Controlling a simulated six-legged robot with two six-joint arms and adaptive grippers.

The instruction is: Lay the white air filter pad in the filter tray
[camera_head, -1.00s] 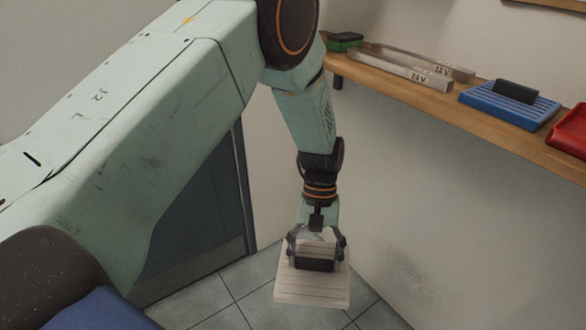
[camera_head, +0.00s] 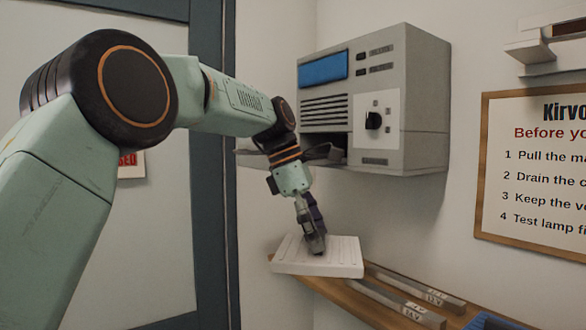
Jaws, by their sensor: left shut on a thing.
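The white air filter pad (camera_head: 345,258) is a flat, ribbed square in the lower middle. My left gripper (camera_head: 315,242) points down and is shut on the pad's middle, holding it nearly level. In the picture the pad overlaps the far end of the wooden shelf; the gap between them is hard to judge. A grey tray-like ledge (camera_head: 249,159) sticks out at the lower left of the wall unit, partly hidden behind my left wrist. I take it for the filter tray, but its inside does not show. My right gripper is not in view.
The grey wall unit (camera_head: 425,100) has a blue display, vents and a black knob (camera_head: 373,120). Metal bars (camera_head: 400,305) lie on the shelf (camera_head: 340,296). A notice board (camera_head: 540,170) hangs at right, a bracket (camera_head: 530,45) above it. A door stands at left.

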